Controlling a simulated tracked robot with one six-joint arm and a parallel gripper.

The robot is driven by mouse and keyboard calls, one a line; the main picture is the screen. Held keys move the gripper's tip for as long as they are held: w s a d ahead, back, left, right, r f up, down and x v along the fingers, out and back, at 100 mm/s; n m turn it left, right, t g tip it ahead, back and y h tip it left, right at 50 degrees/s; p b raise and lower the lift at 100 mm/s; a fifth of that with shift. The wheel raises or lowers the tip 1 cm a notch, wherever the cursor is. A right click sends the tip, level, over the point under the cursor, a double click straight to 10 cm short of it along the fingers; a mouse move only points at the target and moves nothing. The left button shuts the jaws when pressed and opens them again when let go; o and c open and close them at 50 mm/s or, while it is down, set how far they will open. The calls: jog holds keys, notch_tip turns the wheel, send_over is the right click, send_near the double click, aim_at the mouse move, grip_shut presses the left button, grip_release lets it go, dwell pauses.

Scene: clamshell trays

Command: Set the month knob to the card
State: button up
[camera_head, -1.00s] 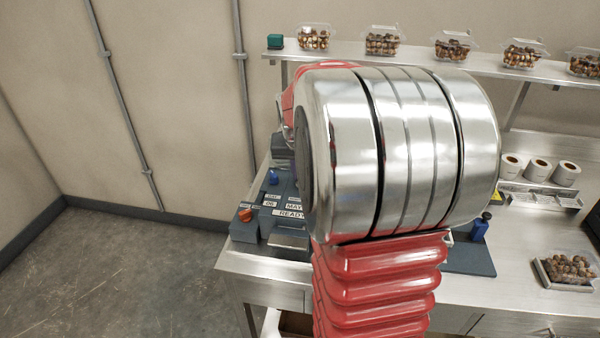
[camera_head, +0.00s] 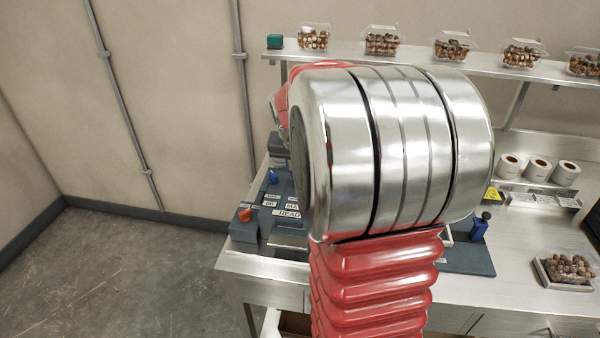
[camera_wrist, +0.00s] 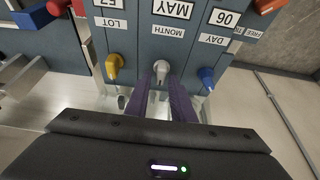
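In the wrist view the panel is upside down. The pale grey month knob (camera_wrist: 161,69) sits below the MONTH label (camera_wrist: 168,31), whose window (camera_wrist: 172,9) reads MAY. My gripper (camera_wrist: 162,84) has its two purple fingers on either side of this knob, close to it. I cannot tell whether they touch it. In the head view my arm hides the gripper and the month knob. The dark blue panel (camera_head: 285,196) partly shows left of the arm, with its MAY window cut off. I cannot make out a month card in either view.
A yellow LOT knob (camera_wrist: 115,66) and a blue DAY knob (camera_wrist: 206,78) flank the month knob closely. An orange-red knob (camera_head: 245,215) stands on a box at the bench's left end. Clamshells of nuts (camera_head: 381,43) line the shelf; label rolls (camera_head: 537,169) stand at right.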

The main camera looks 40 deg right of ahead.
jog(key=shift+o, duration=0.7)
jog(key=shift+r, duration=0.1)
jog(key=v, duration=1.3)
jog(key=shift+a+r, duration=0.2)
jog(key=s+a+f+n+t+y, duration=0.1)
jog(key=s+a+f+n, duration=0.1)
jog(key=a, duration=0.7)
jog(key=s+a+f+n+t+y, duration=0.1)
jog(key=s+a+f+n, duration=0.1)
jog(key=s+a+n, duration=0.3)
jog(key=s+a+f+n+y, duration=0.1)
jog(key=s+a+f+n, duration=0.2)
jog(key=a, duration=1)
jog(key=s, duration=0.3)
jog(key=shift+s+a+t, duration=0.25)
jog(key=shift+a+t, duration=0.15)
